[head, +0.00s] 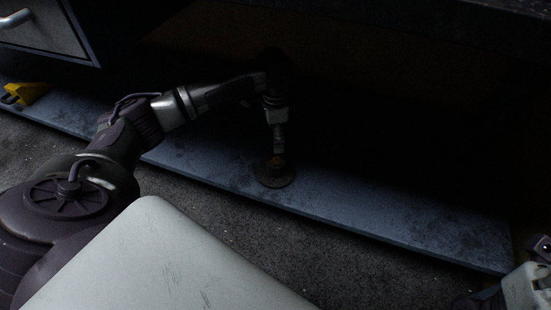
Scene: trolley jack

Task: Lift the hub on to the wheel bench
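The hub (273,180) is a rusty brown flanged disc with a raised centre. It lies flat on a low blue-grey shelf under a bench in the head view. My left gripper (279,152) points straight down right over the hub's raised centre, with its tips at or just above the top. It is seen edge-on in deep shadow, so I cannot tell whether its fingers are closed on the hub. My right gripper cannot be made out; only pale and dark parts show at the lower right corner. I cannot tell which surface is the wheel bench.
The shelf (400,218) runs from upper left to lower right, mostly bare. A dark bench top (440,22) overhangs it, with very dark space beneath. A drawer unit (45,30) hangs at the upper left. A yellow object (28,92) sits at the shelf's left end.

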